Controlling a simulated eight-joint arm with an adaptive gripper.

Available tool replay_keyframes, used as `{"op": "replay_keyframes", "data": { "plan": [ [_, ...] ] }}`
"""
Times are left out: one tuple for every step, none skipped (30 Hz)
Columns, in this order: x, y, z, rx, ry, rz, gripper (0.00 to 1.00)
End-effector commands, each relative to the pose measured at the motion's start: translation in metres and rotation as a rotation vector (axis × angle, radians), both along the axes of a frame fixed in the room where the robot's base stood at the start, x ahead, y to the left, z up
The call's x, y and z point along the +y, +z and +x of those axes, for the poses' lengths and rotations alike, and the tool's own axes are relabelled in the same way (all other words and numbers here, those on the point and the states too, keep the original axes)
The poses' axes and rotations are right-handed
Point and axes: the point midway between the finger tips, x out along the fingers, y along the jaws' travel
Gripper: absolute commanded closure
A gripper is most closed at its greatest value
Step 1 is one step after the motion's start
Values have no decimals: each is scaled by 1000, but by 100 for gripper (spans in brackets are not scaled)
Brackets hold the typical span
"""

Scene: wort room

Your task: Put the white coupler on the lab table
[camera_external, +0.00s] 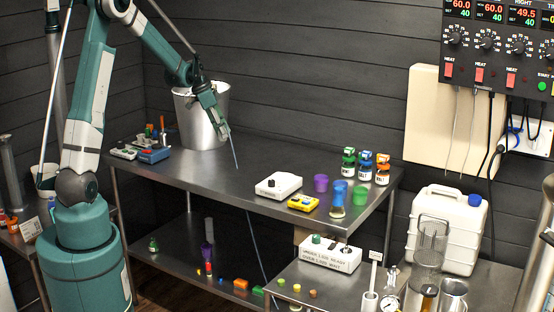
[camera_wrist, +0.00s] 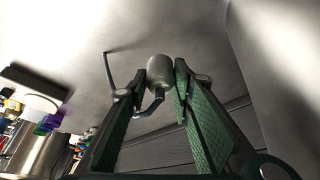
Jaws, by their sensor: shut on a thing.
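My gripper (camera_external: 221,119) is raised over the left half of the steel lab table (camera_external: 290,165), in front of the metal bucket. The coupler itself is too small to make out there.
A metal bucket (camera_external: 202,112) stands behind my gripper. Small devices (camera_external: 153,155) lie at the table's left end. A white scale (camera_external: 278,186), a yellow meter (camera_external: 303,203), colored cups and bottles crowd the right. The middle of the tabletop is clear.

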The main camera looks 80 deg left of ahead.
Motion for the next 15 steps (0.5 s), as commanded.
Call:
{"op": "replay_keyframes", "data": {
  "plan": [
    [0, -9, 0, 0, 0, 0, 88],
    [0, -13, 0, 0, 0, 0, 88],
    [0, -19, 0, 0, 0, 0, 88],
    [0, -23, 0, 0, 0, 0, 88],
    [0, -27, 0, 0, 0, 0, 88],
    [0, -32, 0, 0, 0, 0, 88],
    [0, -35, 0, 0, 0, 0, 88],
    [0, -38, 0, 0, 0, 0, 88],
    [0, -41, 0, 0, 0, 0, 88],
    [0, -43, 0, 0, 0, 0, 88],
    [0, -44, 0, 0, 0, 0, 88],
    [0, -45, 0, 0, 0, 0, 88],
    [0, -46, 0, 0, 0, 0, 88],
    [0, -46, 0, 0, 0, 0, 88],
    [0, -46, 0, 0, 0, 0, 88]
  ]
}}
